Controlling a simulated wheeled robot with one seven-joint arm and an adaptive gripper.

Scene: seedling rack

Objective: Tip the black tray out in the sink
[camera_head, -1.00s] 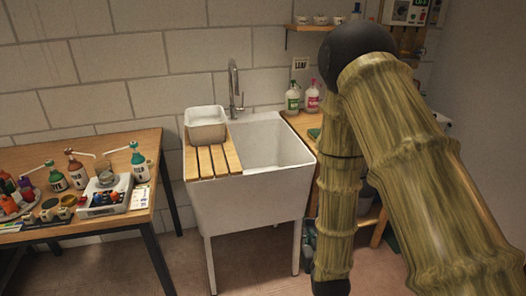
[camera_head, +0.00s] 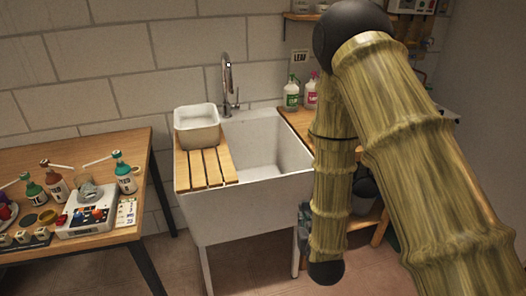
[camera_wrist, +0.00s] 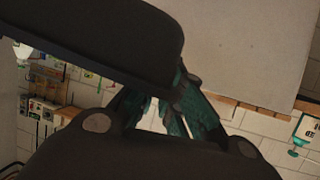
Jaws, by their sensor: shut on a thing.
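The white sink (camera_head: 225,213) stands against the tiled wall, its basin open and empty where I can see into it. In the wrist view, my gripper (camera_wrist: 172,108) has its teal fingers closed at the edge of the black tray (camera_wrist: 100,35), which fills the upper left and looks tilted in this turned picture. I cannot see what lies in the tray. A pale broad surface, likely the sink's outer side, shows behind it at upper right. In the head view, my arm hides the tray and most of the gripper.
A white tub (camera_head: 197,137) stands on the slatted wooden board (camera_head: 205,168) over the sink's left part. The tap (camera_head: 228,85) rises behind. A wooden table (camera_head: 95,150) with bottles and a device is at left. Pump bottles (camera_head: 291,95) stand right of the tap.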

